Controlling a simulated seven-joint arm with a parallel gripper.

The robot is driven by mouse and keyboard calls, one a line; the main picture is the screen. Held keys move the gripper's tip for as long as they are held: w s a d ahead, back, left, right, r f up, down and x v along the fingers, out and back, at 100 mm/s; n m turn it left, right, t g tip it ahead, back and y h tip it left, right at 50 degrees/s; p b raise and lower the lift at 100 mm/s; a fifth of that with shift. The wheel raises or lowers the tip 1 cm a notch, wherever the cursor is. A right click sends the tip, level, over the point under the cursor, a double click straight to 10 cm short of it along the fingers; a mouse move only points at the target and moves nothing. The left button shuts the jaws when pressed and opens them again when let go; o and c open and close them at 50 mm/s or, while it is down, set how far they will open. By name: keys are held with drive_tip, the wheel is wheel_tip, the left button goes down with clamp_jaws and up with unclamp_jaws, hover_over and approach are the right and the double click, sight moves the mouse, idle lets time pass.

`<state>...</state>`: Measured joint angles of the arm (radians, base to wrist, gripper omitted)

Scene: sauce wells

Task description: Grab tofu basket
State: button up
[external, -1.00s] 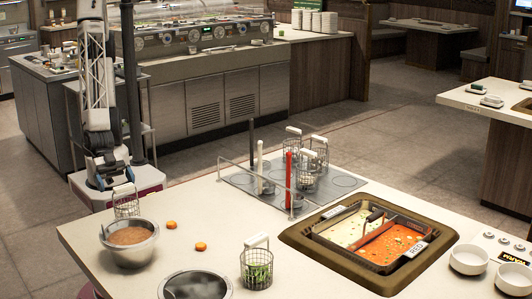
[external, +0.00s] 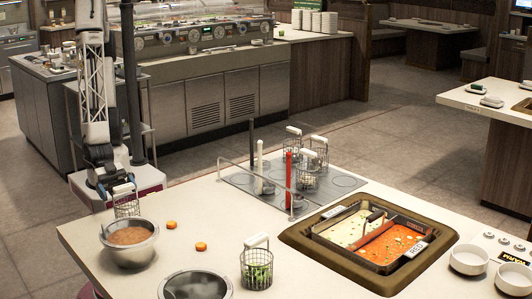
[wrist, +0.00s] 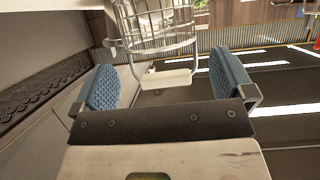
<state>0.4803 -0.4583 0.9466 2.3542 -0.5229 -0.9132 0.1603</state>
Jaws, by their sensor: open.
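A wire basket (external: 127,208) with a white handle (external: 123,188) stands at the left end of the counter, behind the metal bowl. Its contents are not clear, so I cannot tell whether it holds tofu. My gripper (external: 112,176) is just behind and above this basket, open and empty. In the wrist view, the white handle (wrist: 165,78) lies ahead, between the lines of my two blue-padded fingers (wrist: 165,84), and the basket's wire cage (wrist: 155,22) shows beyond. I cannot see the fingers touching the handle.
A metal bowl of brown food (external: 130,244) stands close in front of the basket. A basket with greens (external: 257,266) and a round pot (external: 195,286) are nearer the camera. More baskets (external: 307,172) stand at the rack. A divided soup pot (external: 345,264) is at right.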

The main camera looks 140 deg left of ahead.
sight(126, 203)
drive_tip(key=shift+w+f, duration=0.15)
drive_tip(key=shift+w, duration=0.2)
drive_tip(key=shift+x, duration=2.6)
drive_tip(key=shift+d, duration=0.1)
drive_tip(key=c, duration=0.8)
